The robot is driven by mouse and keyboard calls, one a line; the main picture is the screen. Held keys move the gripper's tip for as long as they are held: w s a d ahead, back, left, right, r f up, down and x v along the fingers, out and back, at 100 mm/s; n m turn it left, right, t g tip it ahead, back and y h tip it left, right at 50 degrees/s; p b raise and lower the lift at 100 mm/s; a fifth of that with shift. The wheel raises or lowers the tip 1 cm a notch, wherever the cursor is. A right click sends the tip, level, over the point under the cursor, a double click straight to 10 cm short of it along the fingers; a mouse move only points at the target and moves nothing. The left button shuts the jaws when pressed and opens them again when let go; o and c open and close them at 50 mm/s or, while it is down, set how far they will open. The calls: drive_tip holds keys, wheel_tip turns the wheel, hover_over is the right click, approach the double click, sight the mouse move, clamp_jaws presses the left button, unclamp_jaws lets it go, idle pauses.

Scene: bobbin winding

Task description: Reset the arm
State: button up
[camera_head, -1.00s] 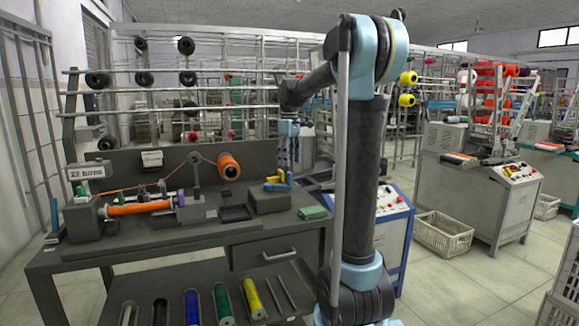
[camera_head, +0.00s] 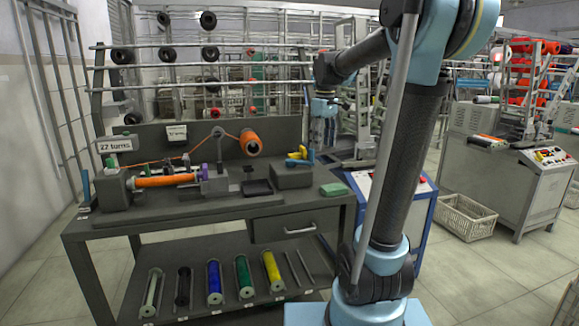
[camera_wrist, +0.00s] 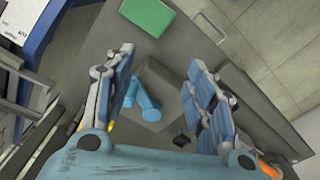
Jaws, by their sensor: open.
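My gripper (camera_head: 323,135) hangs above the right part of the bench in the head view, clear of the bench top. In the wrist view my gripper (camera_wrist: 162,75) has its two blue-padded fingers wide apart. No object is held between them. Beyond the fingers, the blue tool (camera_wrist: 142,97) lies on the grey block (camera_wrist: 170,115), well below. My arm rises at the right of the head view and bends left to the gripper.
The grey bench (camera_head: 225,208) carries a winder with an orange bobbin (camera_head: 168,180), an orange spool (camera_head: 250,143) and a green pad (camera_head: 333,190). A sign (camera_head: 115,144) reads "27 turns". Coloured bobbins lie on the lower shelf (camera_head: 205,308). A white crate (camera_head: 465,220) stands right.

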drive_tip(key=s+d+f+m+t, duration=0.1)
drive_tip(key=s+d+f+m, duration=0.2)
drive_tip(key=s+f, duration=0.8)
drive_tip(key=s+d+f+m, duration=0.3)
drive_tip(key=s+f+m, duration=0.2)
drive_tip(key=s+f, duration=0.6)
drive_tip(key=s, duration=0.6)
drive_tip(key=shift+s+f+t, duration=0.25)
drive_tip(key=shift+t, duration=0.15)
drive_tip(key=shift+d, duration=0.1)
drive_tip(key=shift+w+f, duration=0.2)
drive_tip(key=shift+w, duration=0.2)
drive_tip(key=shift+c, duration=0.2)
drive_tip(key=c, duration=0.4)
drive_tip(key=shift+o, duration=0.2)
